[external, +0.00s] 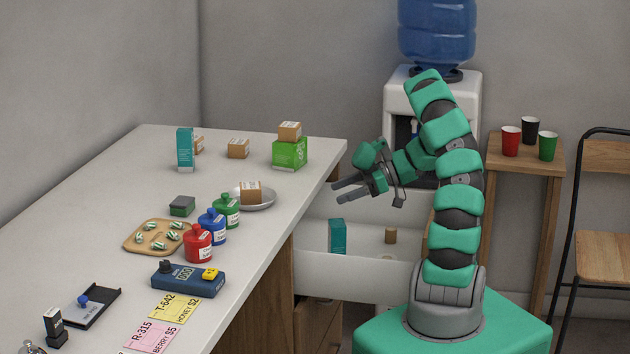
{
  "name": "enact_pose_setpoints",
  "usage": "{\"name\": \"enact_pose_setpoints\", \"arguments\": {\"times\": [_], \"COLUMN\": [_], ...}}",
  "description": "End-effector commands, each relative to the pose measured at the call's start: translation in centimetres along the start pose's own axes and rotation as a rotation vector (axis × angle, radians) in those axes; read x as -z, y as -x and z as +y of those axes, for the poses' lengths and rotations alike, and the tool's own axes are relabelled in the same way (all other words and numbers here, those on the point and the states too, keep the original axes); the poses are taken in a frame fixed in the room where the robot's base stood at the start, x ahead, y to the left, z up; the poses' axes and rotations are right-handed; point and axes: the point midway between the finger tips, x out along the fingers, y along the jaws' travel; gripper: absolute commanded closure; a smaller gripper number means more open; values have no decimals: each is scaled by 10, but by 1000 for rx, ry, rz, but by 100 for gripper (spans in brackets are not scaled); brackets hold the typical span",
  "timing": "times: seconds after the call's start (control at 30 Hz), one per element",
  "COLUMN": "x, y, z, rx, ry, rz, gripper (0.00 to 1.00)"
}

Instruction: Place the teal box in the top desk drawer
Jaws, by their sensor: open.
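A teal box (337,236) stands upright inside the open white drawer (352,276), near its left end. A second teal box (185,149) stands upright on the far part of the white counter. My gripper (348,191) is open and empty, above the drawer and the teal box in it, pointing left near the counter edge. The gripper does not touch either teal box. Part of the drawer's inside is hidden by its front wall and by my arm.
On the counter are a green box (290,153), a plate (256,203) with a brown box, red, blue and green bottles, and a wooden tray (139,244). A water cooler (460,100) stands behind my arm.

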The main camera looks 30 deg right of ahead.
Motion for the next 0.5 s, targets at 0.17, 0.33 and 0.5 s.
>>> {"name": "enact_pose_setpoints", "arguments": {"times": [0.17, 0.33, 0.5], "x": [6, 6, 27], "y": [2, 2, 0], "z": [0, 0, 29], "rx": [0, -1, -90], "ry": [-1, 1, 94], "rz": [0, 0, -39], "gripper": [29, 29, 29]}}
